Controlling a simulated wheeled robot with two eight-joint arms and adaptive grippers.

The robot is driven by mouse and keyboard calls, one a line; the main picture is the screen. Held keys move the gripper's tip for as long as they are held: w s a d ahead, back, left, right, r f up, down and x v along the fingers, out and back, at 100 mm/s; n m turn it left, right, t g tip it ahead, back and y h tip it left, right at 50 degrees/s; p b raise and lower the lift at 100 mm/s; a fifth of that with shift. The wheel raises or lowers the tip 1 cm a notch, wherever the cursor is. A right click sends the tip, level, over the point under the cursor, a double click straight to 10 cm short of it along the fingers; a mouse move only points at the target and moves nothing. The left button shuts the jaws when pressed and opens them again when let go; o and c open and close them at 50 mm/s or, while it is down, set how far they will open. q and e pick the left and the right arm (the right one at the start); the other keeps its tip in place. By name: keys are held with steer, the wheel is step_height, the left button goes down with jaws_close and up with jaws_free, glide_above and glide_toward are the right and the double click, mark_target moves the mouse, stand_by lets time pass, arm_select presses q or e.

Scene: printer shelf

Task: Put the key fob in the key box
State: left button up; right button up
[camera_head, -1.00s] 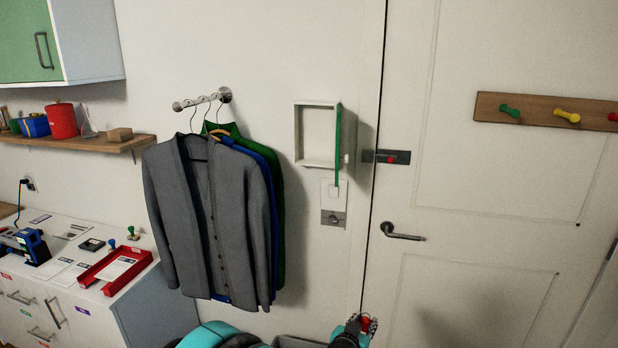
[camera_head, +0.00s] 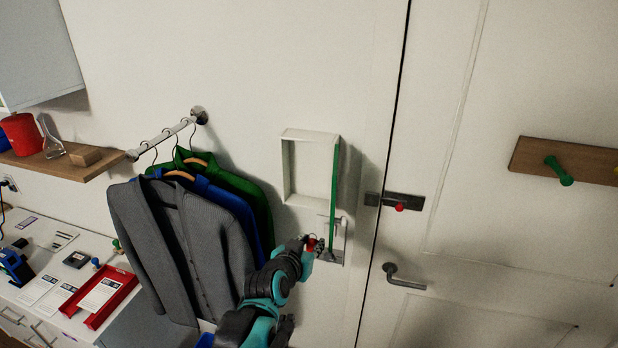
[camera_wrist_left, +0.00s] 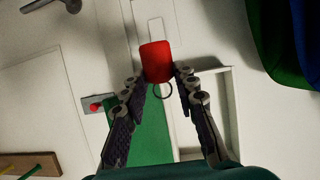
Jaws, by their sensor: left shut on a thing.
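The key fob is a red block with a small metal ring; it shows small in the head view (camera_head: 311,243) and large in the left wrist view (camera_wrist_left: 156,61). My left gripper (camera_head: 308,245) is shut on it, with the fob between the fingertips (camera_wrist_left: 159,74). The key box (camera_head: 287,170) is a shallow white open-fronted box on the wall, with its green door (camera_head: 335,190) swung out to the right. The gripper and fob are below the box opening in the head view. The green door also shows in the left wrist view (camera_wrist_left: 150,135). My right gripper is not in view.
A switch plate (camera_head: 338,255) is on the wall under the box, partly hidden by the gripper. Jackets (camera_head: 190,240) hang at the left. A door with a lever handle (camera_head: 400,278) and a red-knobbed latch (camera_head: 399,207) is at the right.

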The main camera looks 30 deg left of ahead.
arm_select(q)
steer(key=s+a+r+p, duration=0.2)
steer(key=s+r+p, duration=0.15)
steer(key=r, duration=0.35)
steer(key=s+a+r+p, duration=0.2)
steer(key=s+r+p, duration=0.15)
steer(key=r, duration=0.25)
glide_above(311, 188)
steer(key=s+d, duration=0.1)
steer(key=s, duration=0.3)
steer(key=shift+d+n+y, duration=0.1)
steer(key=shift+n+y, duration=0.3)
step_height(311, 188, down, 3)
steer(key=shift+s+r, duration=0.1)
steer(key=shift+r, duration=0.1)
step_height(311, 188, down, 4)
steer(key=shift+s+r, duration=0.1)
steer(key=shift+w+f, duration=0.3)
steer(key=shift+f, duration=0.1)
steer(key=shift+s, duration=0.1)
